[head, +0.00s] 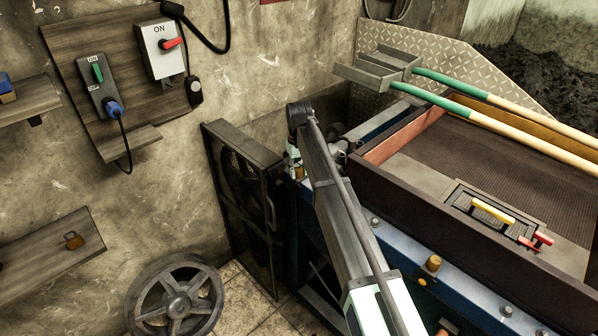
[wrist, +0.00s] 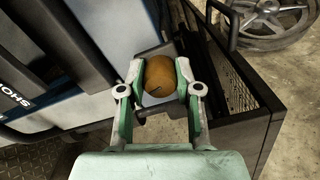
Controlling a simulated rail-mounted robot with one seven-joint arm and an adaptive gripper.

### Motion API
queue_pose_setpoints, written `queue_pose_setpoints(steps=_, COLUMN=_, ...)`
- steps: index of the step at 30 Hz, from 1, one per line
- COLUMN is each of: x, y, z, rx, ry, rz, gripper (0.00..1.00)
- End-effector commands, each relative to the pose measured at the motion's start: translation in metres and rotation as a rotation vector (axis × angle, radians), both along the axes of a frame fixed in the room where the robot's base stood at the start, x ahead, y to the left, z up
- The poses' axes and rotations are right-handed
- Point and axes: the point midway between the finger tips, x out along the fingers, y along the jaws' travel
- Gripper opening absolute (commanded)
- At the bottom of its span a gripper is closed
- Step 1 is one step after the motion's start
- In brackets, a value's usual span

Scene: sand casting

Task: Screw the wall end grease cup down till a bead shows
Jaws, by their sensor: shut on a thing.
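The wall end grease cup (wrist: 160,78) is a rounded, orange-brown brass knob at the blue machine frame in the wrist view. My gripper (wrist: 159,71) is shut on it, with one pale green finger on each side. In the head view my gripper (head: 293,152) is at the wall end of the machine, mostly hidden behind my arm, so the cup there is hardly visible. No grease bead can be made out; the cup's base is hidden. Another brass grease cup (head: 433,263) stands on the blue frame nearer the camera.
A dark mesh guard (head: 240,200) stands close beside the cup, also in the wrist view (wrist: 236,120). A spoked handwheel (head: 175,300) is on the floor. Two green-and-wood-handled shovels (head: 470,115) lie across the dark-sided box (head: 450,225). Switch boxes (head: 160,50) hang on the wall.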

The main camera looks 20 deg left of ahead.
Motion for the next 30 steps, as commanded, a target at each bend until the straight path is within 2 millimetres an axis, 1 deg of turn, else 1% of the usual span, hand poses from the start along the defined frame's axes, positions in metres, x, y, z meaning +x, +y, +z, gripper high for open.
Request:
queue_pose_setpoints(steps=3, x=-0.0010, y=-0.0001, z=-0.0014, rx=-0.001, ry=0.002, rz=-0.068, gripper=0.00)
queue_pose_setpoints(steps=10, x=-0.0013, y=0.0001, z=-0.0012, rx=-0.001, ry=0.003, rz=-0.151, gripper=0.00)
queue_pose_setpoints(steps=26, x=-0.0014, y=0.0000, z=-0.0011, rx=-0.002, ry=0.002, rz=-0.177, gripper=0.00)
queue_pose_setpoints(steps=27, x=-0.0015, y=0.0000, z=-0.0011, rx=-0.002, ry=0.002, rz=-0.177, gripper=0.41)
queue_pose_setpoints(steps=28, x=-0.0015, y=0.0000, z=-0.0011, rx=-0.002, ry=0.002, rz=-0.176, gripper=0.51)
queue_pose_setpoints(steps=29, x=-0.0014, y=0.0000, z=-0.0011, rx=-0.002, ry=0.002, rz=-0.176, gripper=0.59)
queue_pose_setpoints(steps=30, x=-0.0013, y=0.0001, z=-0.0010, rx=-0.002, ry=0.002, rz=-0.176, gripper=0.59)
